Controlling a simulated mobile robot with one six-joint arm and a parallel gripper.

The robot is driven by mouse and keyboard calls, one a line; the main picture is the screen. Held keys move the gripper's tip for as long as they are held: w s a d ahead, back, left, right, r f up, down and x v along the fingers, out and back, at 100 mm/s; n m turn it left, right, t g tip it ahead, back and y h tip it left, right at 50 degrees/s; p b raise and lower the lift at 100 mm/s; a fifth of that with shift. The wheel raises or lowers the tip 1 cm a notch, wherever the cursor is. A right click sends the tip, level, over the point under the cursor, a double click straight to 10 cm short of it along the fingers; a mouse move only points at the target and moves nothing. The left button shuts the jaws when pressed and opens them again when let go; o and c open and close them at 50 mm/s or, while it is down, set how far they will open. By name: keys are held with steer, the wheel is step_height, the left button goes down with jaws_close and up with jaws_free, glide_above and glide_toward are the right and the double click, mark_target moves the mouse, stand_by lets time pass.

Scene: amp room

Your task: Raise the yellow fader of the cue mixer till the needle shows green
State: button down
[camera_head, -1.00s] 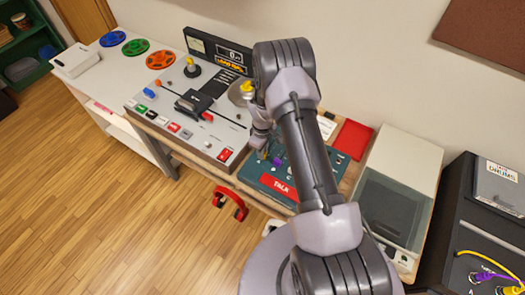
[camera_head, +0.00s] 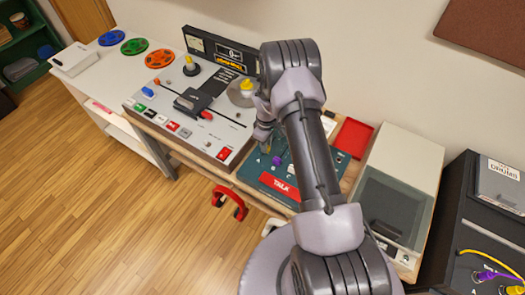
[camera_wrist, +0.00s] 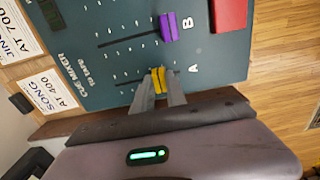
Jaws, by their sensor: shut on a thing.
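The cue mixer (camera_head: 295,186) is a teal panel under my arm, with a red TALK key (camera_head: 279,186); the wrist view shows it close up (camera_wrist: 95,20). My gripper (camera_wrist: 160,86) is shut on the yellow fader (camera_wrist: 161,74), close to the letter A. The fader's slot runs from there toward the CUE MIXER lettering. The purple fader (camera_wrist: 168,27) stands beside it near the letter B; it also shows in the head view (camera_head: 277,161). In the head view my arm covers much of the mixer's far side. I cannot read a needle on it.
A grey tape machine (camera_head: 160,106) with knobs and coloured keys stands left of the mixer. A red tray (camera_head: 353,137) and a lidded turntable-like box (camera_head: 398,205) lie right. Red headphones (camera_head: 232,203) hang at the front edge. Cue cards (camera_wrist: 45,92) lie past the mixer.

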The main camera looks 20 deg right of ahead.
steer(key=shift+w+d, duration=0.65)
steer(key=shift+d, duration=0.35)
steer(key=c, duration=1.3)
jaws_free()
steer(key=shift+c, duration=0.2)
step_height(320, 180, up, 18)
steer(key=p, duration=0.2)
steer(key=shift+f+p, duration=0.25)
steer(key=shift+p, duration=0.15)
